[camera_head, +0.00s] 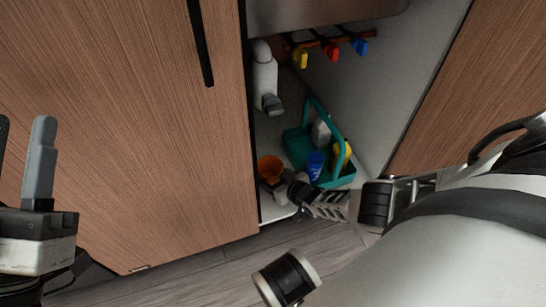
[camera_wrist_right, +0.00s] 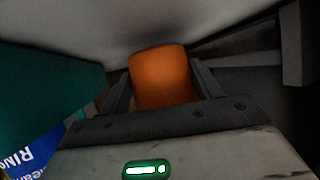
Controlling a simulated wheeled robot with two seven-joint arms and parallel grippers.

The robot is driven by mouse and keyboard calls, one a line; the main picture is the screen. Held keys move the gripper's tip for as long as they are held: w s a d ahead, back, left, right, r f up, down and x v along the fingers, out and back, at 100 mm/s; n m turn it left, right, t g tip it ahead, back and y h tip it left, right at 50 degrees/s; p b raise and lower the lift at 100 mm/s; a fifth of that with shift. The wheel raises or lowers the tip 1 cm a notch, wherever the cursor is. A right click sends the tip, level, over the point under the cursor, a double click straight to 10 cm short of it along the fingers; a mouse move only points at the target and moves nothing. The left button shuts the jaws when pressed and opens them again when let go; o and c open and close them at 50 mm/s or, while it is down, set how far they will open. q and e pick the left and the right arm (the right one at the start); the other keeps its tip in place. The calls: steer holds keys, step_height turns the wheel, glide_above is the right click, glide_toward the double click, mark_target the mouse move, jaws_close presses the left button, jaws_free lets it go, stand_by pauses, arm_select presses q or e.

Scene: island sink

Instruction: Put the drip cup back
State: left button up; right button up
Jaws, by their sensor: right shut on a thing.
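The orange drip cup (camera_head: 270,168) is inside the open cabinet under the sink, low and left of the teal caddy. Its orange side also shows in the right wrist view (camera_wrist_right: 162,78), between the two dark fingers. My right gripper (camera_head: 280,186) reaches into the cabinet and is shut on the cup. Whether the cup touches the cabinet floor is unclear. The white drain pipe (camera_head: 264,78) hangs above and slightly behind the cup. My left gripper (camera_head: 22,165) is in front of the left door, empty, with its fingers apart.
The teal caddy (camera_head: 335,180) holds bottles, including a blue one (camera_head: 315,164), close right of my right gripper. Yellow (camera_head: 300,58), red (camera_head: 332,50) and blue (camera_head: 361,46) valve handles are above. The left door (camera_head: 130,130) and right cabinet panel (camera_head: 470,90) flank the opening.

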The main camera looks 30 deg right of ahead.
mark_target(277, 181)
steer(key=shift+f+b, duration=0.35)
steer(key=shift+f, duration=0.5)
arm_select(q)
steer(key=r+m+h, duration=0.1)
steer(key=m, duration=0.1)
steer(key=s+r+m+h, duration=0.1)
steer(key=m+h, duration=0.1)
steer(key=shift+s+d+r, duration=0.1)
steer(key=shift+s, duration=0.1)
arm_select(e)
steer(key=o, duration=1)
arm_select(q)
steer(key=shift+r, duration=0.15)
arm_select(e)
steer(key=shift+s+r, duration=0.1)
steer(key=shift+r, duration=0.05)
